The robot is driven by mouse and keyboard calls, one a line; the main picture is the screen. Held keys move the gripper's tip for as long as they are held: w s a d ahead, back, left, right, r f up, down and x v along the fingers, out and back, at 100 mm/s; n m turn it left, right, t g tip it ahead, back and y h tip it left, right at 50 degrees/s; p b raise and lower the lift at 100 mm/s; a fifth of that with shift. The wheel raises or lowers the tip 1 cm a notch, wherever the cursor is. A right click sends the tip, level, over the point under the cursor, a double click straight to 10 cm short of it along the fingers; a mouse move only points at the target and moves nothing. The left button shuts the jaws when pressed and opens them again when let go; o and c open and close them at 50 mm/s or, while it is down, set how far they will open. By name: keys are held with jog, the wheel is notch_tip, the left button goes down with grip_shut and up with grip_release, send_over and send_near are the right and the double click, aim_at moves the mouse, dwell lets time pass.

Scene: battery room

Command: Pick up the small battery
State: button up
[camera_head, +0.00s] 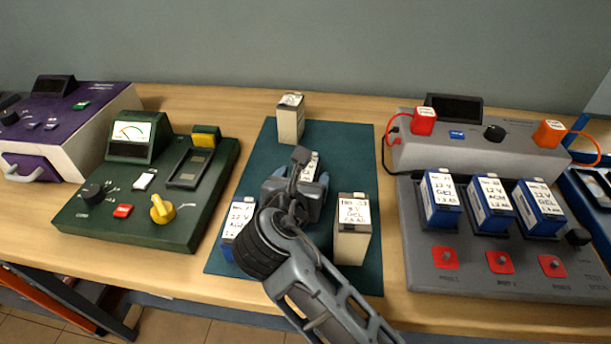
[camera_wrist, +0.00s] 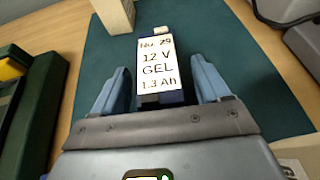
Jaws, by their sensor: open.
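A battery with a white label reading 12 V GEL 1.3 Ah (camera_wrist: 158,62) and a dark blue body stands between the two fingers of my gripper in the wrist view. In the head view its label (camera_head: 311,163) shows partly behind my gripper (camera_head: 297,186). My gripper is open over the teal mat (camera_head: 262,150), with a finger on either side of this battery and a narrow gap visible at each side. Other batteries on the mat are a beige one (camera_head: 290,122) behind, a larger beige one (camera_head: 352,240) at front right, and a blue one (camera_head: 236,228) at front left, partly hidden by my arm.
A green tester (camera_head: 150,215) with a meter and yellow knob stands left of the mat. A grey charging station (camera_head: 460,270) holding 3 blue batteries (camera_head: 490,205) stands to the right. A purple device (camera_head: 75,120) is at far left. The mat's back left is clear.

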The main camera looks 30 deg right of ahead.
jog(key=shift+w+d+f, duration=0.15)
jog(key=shift+w+d, duration=0.1)
jog(key=shift+w, duration=0.05)
grip_shut()
dwell(0.6)
